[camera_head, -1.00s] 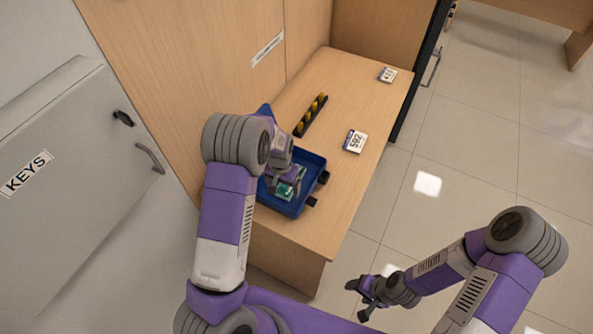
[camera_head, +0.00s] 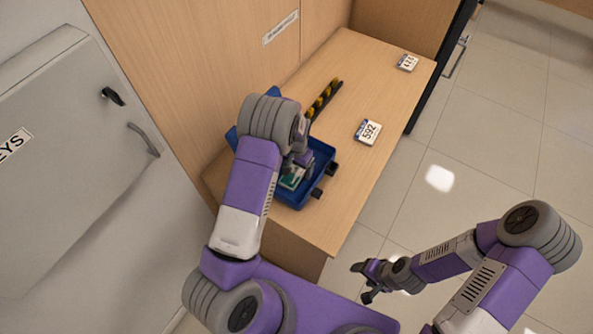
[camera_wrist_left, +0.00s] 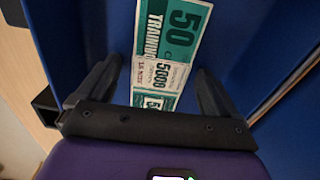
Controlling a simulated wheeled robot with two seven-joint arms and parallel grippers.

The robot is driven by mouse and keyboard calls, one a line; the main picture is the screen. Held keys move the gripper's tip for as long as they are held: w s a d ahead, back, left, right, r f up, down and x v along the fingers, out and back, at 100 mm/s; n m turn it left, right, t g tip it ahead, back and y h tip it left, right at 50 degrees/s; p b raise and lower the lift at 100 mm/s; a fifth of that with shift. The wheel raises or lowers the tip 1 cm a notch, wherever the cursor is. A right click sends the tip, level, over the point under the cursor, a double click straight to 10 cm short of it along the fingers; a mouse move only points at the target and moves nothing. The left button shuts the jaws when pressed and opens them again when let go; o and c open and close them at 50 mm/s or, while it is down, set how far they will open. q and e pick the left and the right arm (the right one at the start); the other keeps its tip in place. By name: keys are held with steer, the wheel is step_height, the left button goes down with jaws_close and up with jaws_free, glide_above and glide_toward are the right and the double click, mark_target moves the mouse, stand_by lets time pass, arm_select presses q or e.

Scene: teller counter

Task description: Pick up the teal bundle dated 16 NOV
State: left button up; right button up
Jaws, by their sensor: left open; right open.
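A teal bundle with a pale paper band (camera_wrist_left: 160,77) lies in the blue case and sits between the fingers of my left gripper (camera_wrist_left: 158,85) in the left wrist view. The print reads "50", "TRAINING" and "5000"; the date is too small to read. In the head view the teal bundle (camera_head: 291,178) is partly hidden under my left gripper (camera_head: 297,174). The left gripper is open, a finger on each side of the bundle. My right gripper (camera_head: 368,281) is open and empty, out over the floor to the right of the counter.
The open blue case (camera_head: 322,158) stands on the wooden counter (camera_head: 352,85). A dark strip with yellow pieces (camera_head: 323,97) lies behind it. Number cards 592 (camera_head: 367,132) and 177 (camera_head: 407,62) lie to the right. A grey key cabinet (camera_head: 65,150) is at left.

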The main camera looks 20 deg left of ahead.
arm_select(q)
steer(key=c, duration=1.2)
steer(key=shift+w, duration=0.1)
steer(key=shift+r, duration=0.15)
